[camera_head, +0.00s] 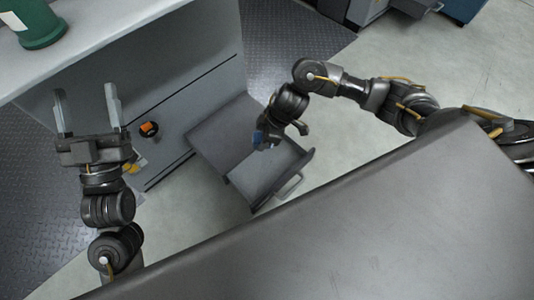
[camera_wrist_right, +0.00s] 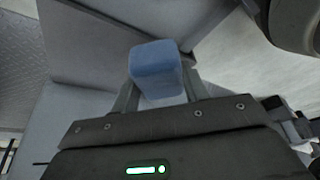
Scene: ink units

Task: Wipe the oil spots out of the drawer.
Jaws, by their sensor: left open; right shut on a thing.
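The grey drawer (camera_head: 258,181) stands pulled out of the cabinet, with its handle (camera_head: 292,187) at the front. My right gripper (camera_head: 264,138) is over the open drawer, shut on a blue block, perhaps a sponge (camera_wrist_right: 157,70). In the right wrist view the block sits between the fingers with grey panels behind it. I cannot tell whether it touches the drawer floor. No oil spots can be made out; part of the drawer is hidden by my right arm. My left gripper (camera_head: 87,98) is open and empty, left of the drawer.
The grey cabinet (camera_head: 190,50) stands behind the drawer. A black and orange knob (camera_head: 149,129) is on its front. A green container (camera_head: 38,28) stands on a light top at upper left. Pale floor (camera_head: 450,70) is open at upper right.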

